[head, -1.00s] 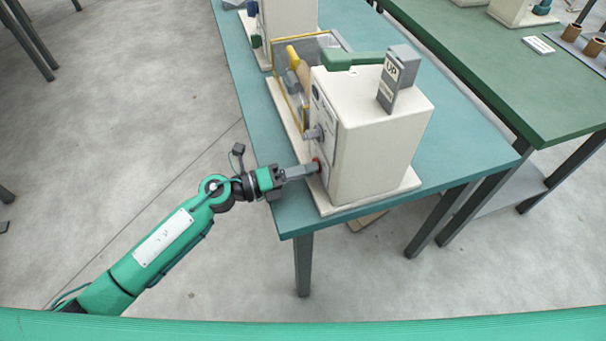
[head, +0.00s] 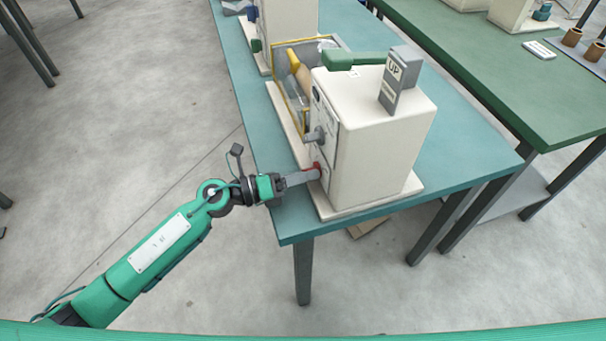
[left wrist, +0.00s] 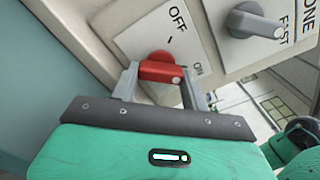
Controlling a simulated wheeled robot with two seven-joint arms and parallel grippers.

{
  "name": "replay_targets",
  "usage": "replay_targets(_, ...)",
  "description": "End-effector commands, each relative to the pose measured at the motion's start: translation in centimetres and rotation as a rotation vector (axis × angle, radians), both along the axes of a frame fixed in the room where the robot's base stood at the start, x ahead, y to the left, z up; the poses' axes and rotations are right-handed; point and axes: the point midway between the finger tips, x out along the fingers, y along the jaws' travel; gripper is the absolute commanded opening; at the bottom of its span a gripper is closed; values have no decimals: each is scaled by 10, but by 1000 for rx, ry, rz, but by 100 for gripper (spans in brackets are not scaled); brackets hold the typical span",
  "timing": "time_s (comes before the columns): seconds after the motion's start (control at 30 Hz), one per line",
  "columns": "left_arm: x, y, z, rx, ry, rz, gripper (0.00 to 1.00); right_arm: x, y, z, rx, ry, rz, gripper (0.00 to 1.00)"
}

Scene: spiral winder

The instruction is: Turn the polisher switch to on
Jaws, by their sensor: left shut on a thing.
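The polisher is a cream machine (head: 370,130) on the blue-green table. Its switch is a red knob (left wrist: 160,70) on a light plate (left wrist: 175,35) marked OFF and ON in the left wrist view. My left gripper (left wrist: 160,78) has one finger on each side of the red knob and is shut on it. The knob's white end dot lies toward the ON label (left wrist: 198,67). In the head view my left gripper (head: 312,174) reaches the machine's front face low down, with a bit of red showing at its tips. My right gripper is not in view.
A grey knob (left wrist: 254,20) with a FAST label sits beside the red one; it also shows in the head view (head: 315,135). A yellow-framed guard (head: 290,80) stands behind.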

Motion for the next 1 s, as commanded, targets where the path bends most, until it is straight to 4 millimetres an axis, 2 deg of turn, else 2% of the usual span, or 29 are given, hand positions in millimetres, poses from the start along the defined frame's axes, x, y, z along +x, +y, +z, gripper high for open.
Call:
replay_targets(0.03, 0, 0, -2, 4, -1, -1, 51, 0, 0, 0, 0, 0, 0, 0)
replay_targets(0.1, 0, 0, -2, 4, 0, -1, 65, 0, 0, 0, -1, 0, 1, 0)
replay_targets(0.13, 0, 0, -1, 3, 0, 0, 67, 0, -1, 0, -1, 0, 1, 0)
replay_targets(0.4, 0, 1, -1, 1, 0, 0, 67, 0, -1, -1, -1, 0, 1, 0)
replay_targets(0.53, -2, 9, -2, 3, 1, 1, 67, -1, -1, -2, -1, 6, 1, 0)
replay_targets(0.57, -4, 12, -3, 3, 1, 1, 67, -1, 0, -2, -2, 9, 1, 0)
replay_targets(0.67, -9, 28, -4, 4, 1, 1, 67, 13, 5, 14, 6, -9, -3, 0)
replay_targets(1.0, -32, 98, -5, 5, 3, 1, 67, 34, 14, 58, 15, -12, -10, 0)
